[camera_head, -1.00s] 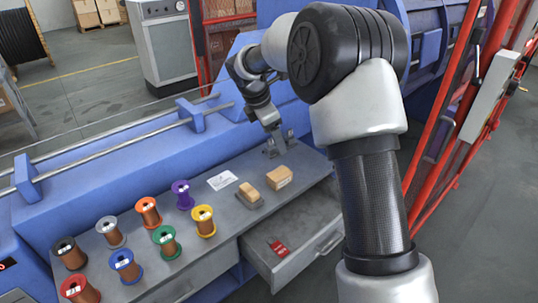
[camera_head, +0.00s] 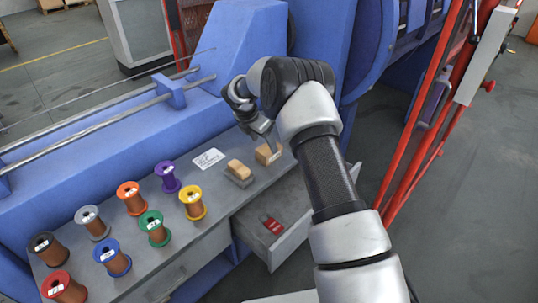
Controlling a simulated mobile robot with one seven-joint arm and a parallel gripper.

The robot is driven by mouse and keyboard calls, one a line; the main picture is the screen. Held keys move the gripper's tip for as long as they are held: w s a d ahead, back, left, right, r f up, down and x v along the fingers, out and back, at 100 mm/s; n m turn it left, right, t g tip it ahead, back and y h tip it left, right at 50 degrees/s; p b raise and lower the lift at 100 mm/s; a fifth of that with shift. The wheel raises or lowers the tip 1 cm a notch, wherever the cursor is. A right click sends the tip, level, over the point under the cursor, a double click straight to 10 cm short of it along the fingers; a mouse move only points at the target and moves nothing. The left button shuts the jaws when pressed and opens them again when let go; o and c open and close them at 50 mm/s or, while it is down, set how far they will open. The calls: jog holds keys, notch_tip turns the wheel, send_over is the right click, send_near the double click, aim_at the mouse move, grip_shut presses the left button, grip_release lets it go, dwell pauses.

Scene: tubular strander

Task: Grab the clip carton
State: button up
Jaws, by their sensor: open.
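The clip carton appears to be the small tan cardboard box (camera_head: 266,155) on the grey bench top, near its right end. My gripper (camera_head: 273,141) is open and points down close to the box, at its far upper edge in the picture. My fingers are small here, and I cannot tell whether they touch the box or are around it. A tan block on a dark grey base (camera_head: 239,172) sits just left of the box.
Several wire spools, such as the yellow one (camera_head: 192,203), stand on the left of the bench. A white paper label (camera_head: 208,159) lies behind. An open drawer (camera_head: 290,236) with a red item (camera_head: 271,224) sticks out in front. Red posts (camera_head: 425,130) stand at right.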

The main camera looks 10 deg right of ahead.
aim_at(268, 148)
jog(key=x, duration=0.4)
jog(key=b+x, duration=0.1)
jog(key=shift+d+f, duration=0.3)
jog(key=shift+d, duration=0.1)
jog(key=shift+r, duration=0.1)
jog(key=c, duration=1.3)
